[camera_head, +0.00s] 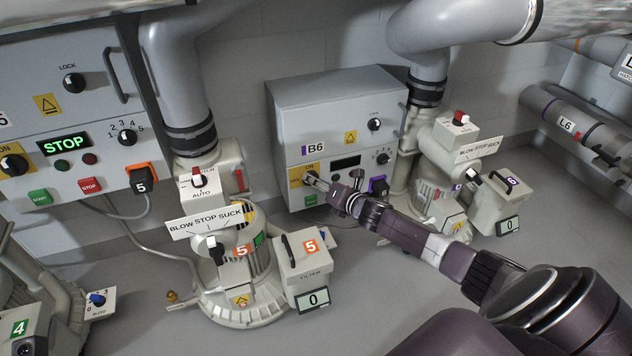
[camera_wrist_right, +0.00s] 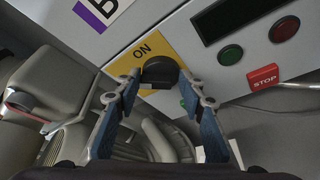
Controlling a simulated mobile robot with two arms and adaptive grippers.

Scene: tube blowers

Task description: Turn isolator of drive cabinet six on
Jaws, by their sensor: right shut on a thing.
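Drive cabinet six (camera_head: 335,115) is a grey box labelled B6 at the back, in the middle of the head view. Its isolator is a black knob (camera_wrist_right: 159,70) on a yellow plate (camera_wrist_right: 132,58) with the word ON beside the knob. My right gripper (camera_head: 316,182) reaches in from the right to the cabinet's front. In the right wrist view my right gripper (camera_wrist_right: 160,82) has its fingers on both sides of the knob and is shut on it. The gripper hides part of the knob, and I cannot tell which way it points. My left gripper is out of view.
Cabinet B6 has a dark display (camera_head: 345,163) and a red STOP button (camera_wrist_right: 263,77) beside the isolator. Cabinet five (camera_head: 75,120), with a lit STOP display, stands left. Blower five (camera_head: 235,240) and blower six (camera_head: 450,180) stand in front of the cabinets.

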